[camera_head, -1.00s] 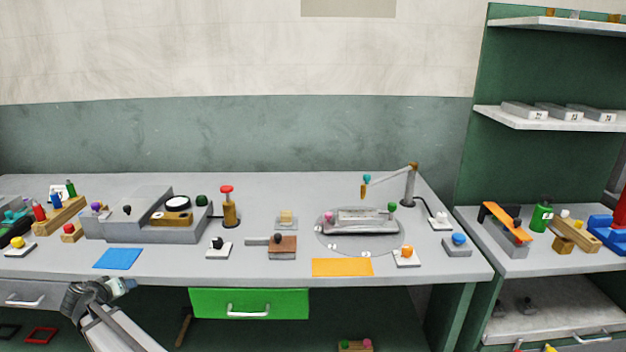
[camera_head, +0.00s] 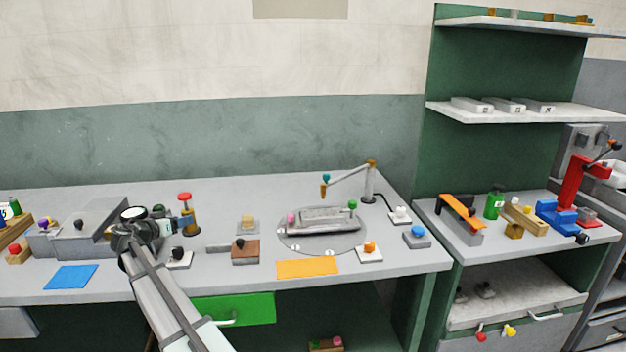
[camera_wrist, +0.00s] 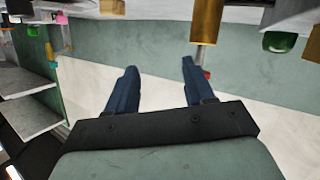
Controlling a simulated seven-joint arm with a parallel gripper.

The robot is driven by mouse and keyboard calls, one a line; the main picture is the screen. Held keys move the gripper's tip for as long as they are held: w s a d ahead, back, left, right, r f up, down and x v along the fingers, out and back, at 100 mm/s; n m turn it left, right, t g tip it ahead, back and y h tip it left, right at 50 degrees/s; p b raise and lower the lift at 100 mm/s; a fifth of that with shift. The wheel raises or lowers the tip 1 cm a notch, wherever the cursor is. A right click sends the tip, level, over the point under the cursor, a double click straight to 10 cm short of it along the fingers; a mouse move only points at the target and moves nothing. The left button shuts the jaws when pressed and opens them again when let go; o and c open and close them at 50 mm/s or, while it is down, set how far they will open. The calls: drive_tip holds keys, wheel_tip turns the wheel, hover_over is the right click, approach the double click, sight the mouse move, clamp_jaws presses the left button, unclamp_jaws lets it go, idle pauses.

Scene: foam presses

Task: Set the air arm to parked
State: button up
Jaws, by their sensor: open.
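The air arm (camera_head: 346,180) is a thin jointed arm on a grey post (camera_head: 368,185) at the back right of the bench. My gripper (camera_head: 172,227) is over the left part of the bench, well left of the air arm. In the wrist view its two dark blue fingers (camera_wrist: 159,66) are apart with nothing held between them.
A red-topped brass plunger (camera_head: 186,217) stands just right of my gripper; its brass body (camera_wrist: 207,20) shows in the wrist view. A grey press (camera_head: 312,216) sits on the round plate. An orange mat (camera_head: 307,268) lies in front. A shelf unit (camera_head: 432,160) stands right.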

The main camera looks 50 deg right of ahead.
drive_tip(key=s+d+r+m+g+h, duration=0.1)
drive_tip(key=s+d+r+m+g, duration=0.15)
drive_tip(key=s+d, duration=0.45)
drive_tip(key=s+d+r+m+g+h, duration=0.1)
drive_tip(key=s+d+m+g, duration=0.2)
drive_tip(key=d, duration=0.8)
drive_tip(key=m+g, duration=0.5)
approach(326, 182)
drive_tip(key=x, duration=0.7)
drive_tip(key=w+r+x, duration=0.1)
drive_tip(key=x, duration=0.2)
drive_tip(key=shift+s+d, duration=0.1)
drive_tip(key=shift+d, duration=0.45)
drive_tip(key=shift+c, duration=0.5)
clamp_jaws()
